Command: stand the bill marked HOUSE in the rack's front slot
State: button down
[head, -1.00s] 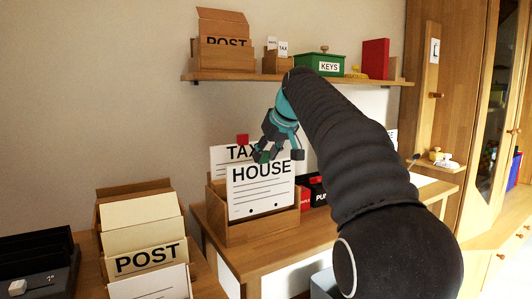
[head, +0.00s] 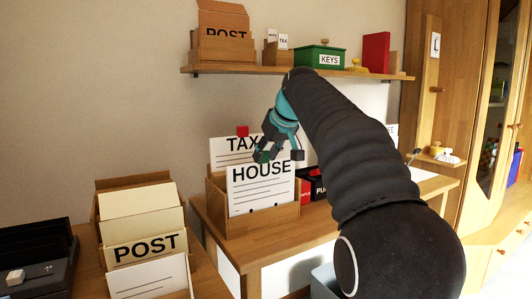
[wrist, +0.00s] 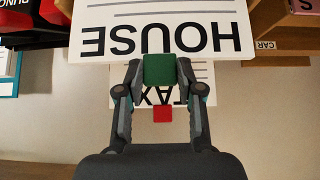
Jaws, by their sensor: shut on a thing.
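The white HOUSE bill (head: 260,190) stands upright at the wooden rack (head: 262,222), its lower edge hidden behind the rack's front board. My gripper (head: 265,155) is shut on the green tab at the bill's top edge. In the wrist view my gripper (wrist: 160,72) grips that green tab, and the HOUSE bill (wrist: 160,30) shows upside down. The TAX bill (head: 222,152), with a red tab, stands behind the HOUSE bill in the rack. Whether the HOUSE bill rests on the slot floor is hidden.
A POST box (head: 125,205) of bills stands at left, beside a black device (head: 40,275). Red and black boxes (head: 312,186) sit right of the rack. A shelf (head: 240,72) with boxes and the green KEYS box (head: 320,60) hangs above.

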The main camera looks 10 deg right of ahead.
jog(key=shift+f+b, duration=1.25)
jog(key=shift+f, duration=0.45)
jog(key=shift+c, duration=0.9)
grip_release()
jog(key=shift+r, duration=0.1)
notch_tip(320, 180, up, 8)
jog(key=p, duration=0.5)
send_over(264, 169)
jog(key=s, duration=0.1)
jog(key=shift+s+d, duration=0.15)
jog(key=shift+s, duration=0.05)
